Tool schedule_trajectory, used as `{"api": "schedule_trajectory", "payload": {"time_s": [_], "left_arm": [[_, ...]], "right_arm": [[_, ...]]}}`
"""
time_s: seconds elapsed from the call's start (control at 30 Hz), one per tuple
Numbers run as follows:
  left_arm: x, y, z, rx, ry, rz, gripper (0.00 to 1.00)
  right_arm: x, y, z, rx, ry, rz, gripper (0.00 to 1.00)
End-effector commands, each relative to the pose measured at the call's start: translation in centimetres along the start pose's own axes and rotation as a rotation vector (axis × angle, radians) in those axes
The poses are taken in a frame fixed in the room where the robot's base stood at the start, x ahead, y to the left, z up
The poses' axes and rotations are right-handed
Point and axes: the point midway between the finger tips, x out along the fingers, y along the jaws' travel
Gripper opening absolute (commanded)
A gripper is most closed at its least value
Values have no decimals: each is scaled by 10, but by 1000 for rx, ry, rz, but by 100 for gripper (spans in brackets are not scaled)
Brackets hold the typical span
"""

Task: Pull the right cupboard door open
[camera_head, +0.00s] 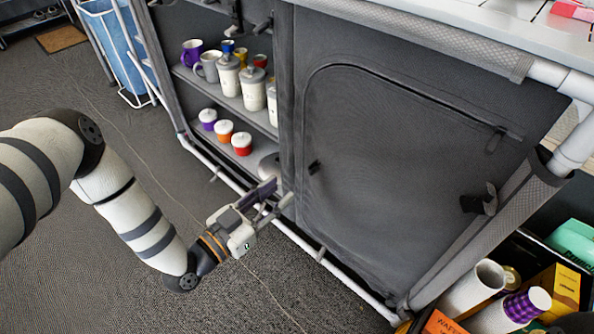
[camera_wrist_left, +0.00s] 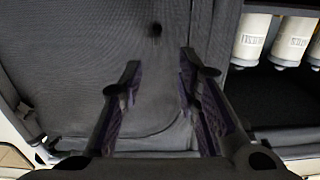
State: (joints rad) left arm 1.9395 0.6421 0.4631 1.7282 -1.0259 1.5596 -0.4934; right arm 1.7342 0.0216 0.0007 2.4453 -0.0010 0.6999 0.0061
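The right cupboard door (camera_head: 400,160) is a dark grey fabric panel with a curved seam and a zip, and it looks closed. A small dark tab (camera_head: 314,167) sits near its left edge. In the left wrist view the door (camera_wrist_left: 75,60) fills the left and middle, and a small dark spot, apparently the tab (camera_wrist_left: 155,30), lies beyond the gap between the fingertips. My left gripper (camera_head: 278,193) is at the door's lower left, below the tab. In the wrist view its fingers (camera_wrist_left: 160,64) are apart with nothing between them. My right gripper is not in view.
The left compartment is open, with mugs (camera_head: 207,66), canisters (camera_head: 253,88) and lidded jars (camera_head: 224,131) on shelves. A crate of boxes and rolled items (camera_head: 472,289) stands at lower right. White frame tubes run along the cupboard's base (camera_head: 325,262). The carpet in front is clear.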

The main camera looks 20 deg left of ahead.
Motion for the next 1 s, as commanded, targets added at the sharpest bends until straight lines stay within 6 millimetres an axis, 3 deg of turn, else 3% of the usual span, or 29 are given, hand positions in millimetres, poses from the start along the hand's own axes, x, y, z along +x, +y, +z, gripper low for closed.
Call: {"api": "schedule_trajectory", "payload": {"time_s": [0.2,0.4,0.77,0.9,1.0], "left_arm": [[57,1,3,-2,-2,1,30],[92,1,3,-3,-5,1,30],[102,1,0,-4,-6,1,30],[102,1,0,-5,-6,1,0],[102,2,0,-5,-6,1,0]], "right_arm": [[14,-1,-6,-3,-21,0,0],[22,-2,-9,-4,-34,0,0],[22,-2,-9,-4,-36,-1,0],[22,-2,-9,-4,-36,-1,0],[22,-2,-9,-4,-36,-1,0]]}}
